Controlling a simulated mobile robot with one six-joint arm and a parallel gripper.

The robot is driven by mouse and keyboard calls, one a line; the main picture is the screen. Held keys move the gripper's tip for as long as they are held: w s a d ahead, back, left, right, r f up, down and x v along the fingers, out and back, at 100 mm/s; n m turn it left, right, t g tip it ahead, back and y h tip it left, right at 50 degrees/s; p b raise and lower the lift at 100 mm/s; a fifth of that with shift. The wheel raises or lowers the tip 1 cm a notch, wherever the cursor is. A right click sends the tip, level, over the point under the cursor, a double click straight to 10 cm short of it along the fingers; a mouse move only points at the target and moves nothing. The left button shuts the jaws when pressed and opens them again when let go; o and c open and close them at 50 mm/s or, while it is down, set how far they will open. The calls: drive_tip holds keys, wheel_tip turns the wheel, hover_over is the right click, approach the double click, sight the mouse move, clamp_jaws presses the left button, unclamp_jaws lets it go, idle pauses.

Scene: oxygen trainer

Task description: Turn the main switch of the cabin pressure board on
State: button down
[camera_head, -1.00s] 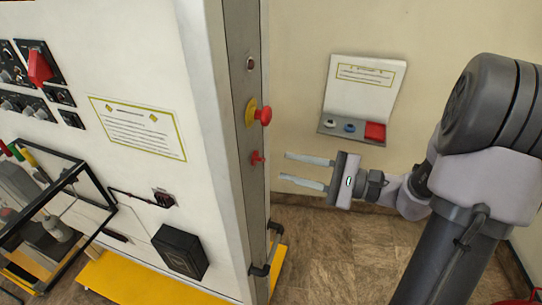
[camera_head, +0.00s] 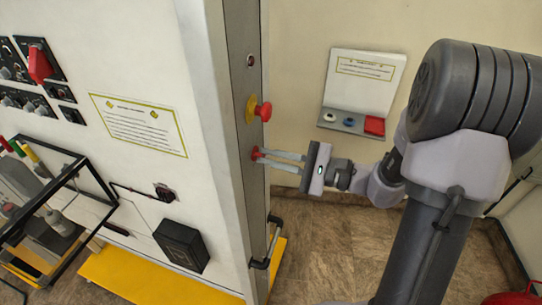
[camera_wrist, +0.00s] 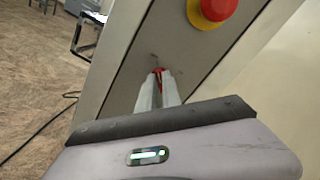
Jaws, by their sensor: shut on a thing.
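The small red switch (camera_head: 256,153) sits on the narrow metal side of the cabinet, below the red emergency button (camera_head: 264,111) on its yellow base. My gripper (camera_head: 262,157) is at the red switch, with its two fingers reaching in from the right. In the wrist view the fingers (camera_wrist: 158,86) are close together on the red switch (camera_wrist: 158,71), of which only a little shows between the tips. The emergency button (camera_wrist: 217,8) is above and to the right there. The switch's exact turn position is hidden by the fingers.
A wall unit (camera_head: 347,122) with a red block and small knobs is behind my gripper. A black pipe handle (camera_head: 268,248) is low on the cabinet's edge. The cabinet front (camera_head: 140,60) carries a notice and switch panels. The floor (camera_head: 340,240) below my gripper is clear.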

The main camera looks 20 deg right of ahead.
drive_tip(key=shift+m, duration=0.3)
drive_tip(key=shift+w+d+r+m+p, duration=0.15)
drive_tip(key=shift+m+p, duration=2.05)
drive_tip(key=shift+m, duration=2.1)
drive_tip(key=shift+w+d+f+m+p, duration=0.15)
drive_tip(key=shift+m+p, duration=2)
drive_tip(key=shift+m, duration=2.15)
drive_tip(key=c, duration=1.5)
unclamp_jaws()
drive_tip(key=shift+a, duration=0.1)
